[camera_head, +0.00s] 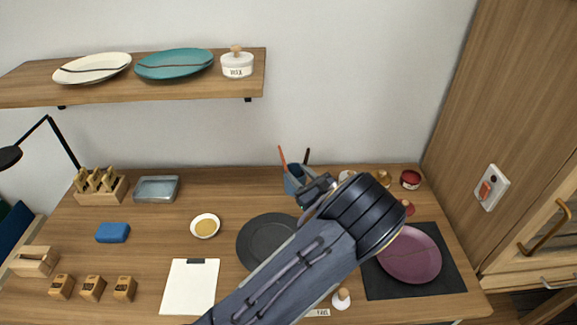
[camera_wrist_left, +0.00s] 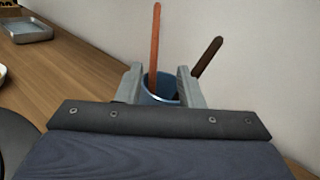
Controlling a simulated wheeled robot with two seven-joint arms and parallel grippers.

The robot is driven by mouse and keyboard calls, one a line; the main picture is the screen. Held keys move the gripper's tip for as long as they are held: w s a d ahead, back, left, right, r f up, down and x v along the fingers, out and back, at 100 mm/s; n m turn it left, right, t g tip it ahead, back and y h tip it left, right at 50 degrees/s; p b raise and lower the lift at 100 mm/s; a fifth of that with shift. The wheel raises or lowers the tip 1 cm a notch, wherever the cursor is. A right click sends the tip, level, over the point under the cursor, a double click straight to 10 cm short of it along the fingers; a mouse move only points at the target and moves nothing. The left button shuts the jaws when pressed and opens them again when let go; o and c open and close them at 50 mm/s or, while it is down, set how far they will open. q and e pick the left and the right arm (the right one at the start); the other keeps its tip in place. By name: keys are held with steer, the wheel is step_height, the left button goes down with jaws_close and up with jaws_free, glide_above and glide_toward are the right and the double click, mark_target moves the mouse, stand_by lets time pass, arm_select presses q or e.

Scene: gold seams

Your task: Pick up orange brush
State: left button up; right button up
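The orange brush (camera_head: 282,158) stands upright, leaning slightly, in a blue cup (camera_head: 292,181) at the back of the table. In the left wrist view the orange brush (camera_wrist_left: 155,50) rises from the blue cup (camera_wrist_left: 158,92), between my left gripper's fingers. A dark brown brush (camera_wrist_left: 207,56) leans right in the same cup. My left gripper (camera_wrist_left: 158,82) is open, with a finger on each side of the orange handle and gaps visible. In the head view my left gripper (camera_head: 307,187) is at the cup, partly hidden by my arm. My right gripper is not in view.
A dark grey plate (camera_head: 262,240) lies left of my forearm. A purple plate (camera_head: 412,256) on a black mat (camera_head: 452,270) and small jars lie to the right. A shelf (camera_head: 150,82) with plates hangs above on the left. The wall is close behind the cup.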

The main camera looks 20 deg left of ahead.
mark_target(284, 161)
arm_select(q)
steer(key=p+x, duration=0.1)
steer(key=x, duration=0.3)
steer(key=p+x, duration=0.1)
steer(key=x, duration=0.1)
steer(key=shift+s+a+r+p, duration=0.15)
steer(key=shift+a+r+p, duration=0.2)
steer(key=shift+a, duration=0.4)
jaws_close()
